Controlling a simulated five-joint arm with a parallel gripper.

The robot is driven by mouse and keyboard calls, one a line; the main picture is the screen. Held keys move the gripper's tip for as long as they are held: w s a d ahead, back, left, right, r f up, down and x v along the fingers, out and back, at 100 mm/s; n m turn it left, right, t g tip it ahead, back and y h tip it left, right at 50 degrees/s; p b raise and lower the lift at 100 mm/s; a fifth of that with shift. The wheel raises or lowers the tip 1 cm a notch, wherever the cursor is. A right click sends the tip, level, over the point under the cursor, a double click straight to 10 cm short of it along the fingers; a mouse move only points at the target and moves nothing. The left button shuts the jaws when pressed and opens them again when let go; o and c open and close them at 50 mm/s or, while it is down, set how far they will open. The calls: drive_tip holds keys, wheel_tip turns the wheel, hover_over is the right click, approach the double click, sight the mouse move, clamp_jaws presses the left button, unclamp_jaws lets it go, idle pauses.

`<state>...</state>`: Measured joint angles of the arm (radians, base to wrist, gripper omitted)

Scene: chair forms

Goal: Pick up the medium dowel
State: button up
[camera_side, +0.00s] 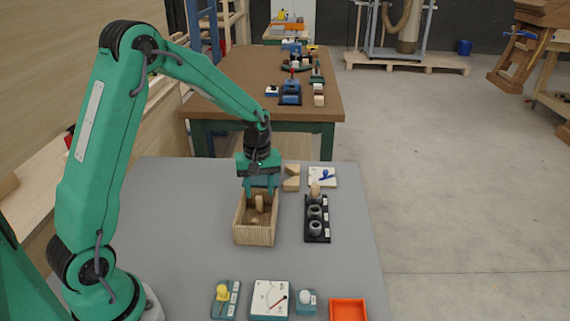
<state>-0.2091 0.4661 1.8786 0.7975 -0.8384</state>
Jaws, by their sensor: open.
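A wooden box (255,236) stands near the middle of the grey table. Inside it are light wooden dowels; one stands up (259,204) and a smaller piece (254,222) lies lower in front of it. I cannot tell their sizes surely, so I cannot say which is the medium dowel. My gripper (260,193) points down over the back part of the box, its jaws open. Its fingers are just above or around the top of the standing dowel; whether they touch it I cannot tell. The back of the box is partly hidden by the gripper.
A black rack (318,238) with several grey round sockets stands right of the box, a wooden piece (315,188) at its far end. Wooden blocks (291,178) and a white plate with a blue item (323,177) lie behind. A gauge (270,299) and orange tray (348,309) sit in front.

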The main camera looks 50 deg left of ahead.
sight(259, 197)
drive_tip(key=shift+f, duration=0.15)
drive_tip(key=shift+s+f, duration=0.2)
drive_tip(key=shift+f, duration=2.25)
drive_tip(key=shift+c, duration=0.4)
clamp_jaws()
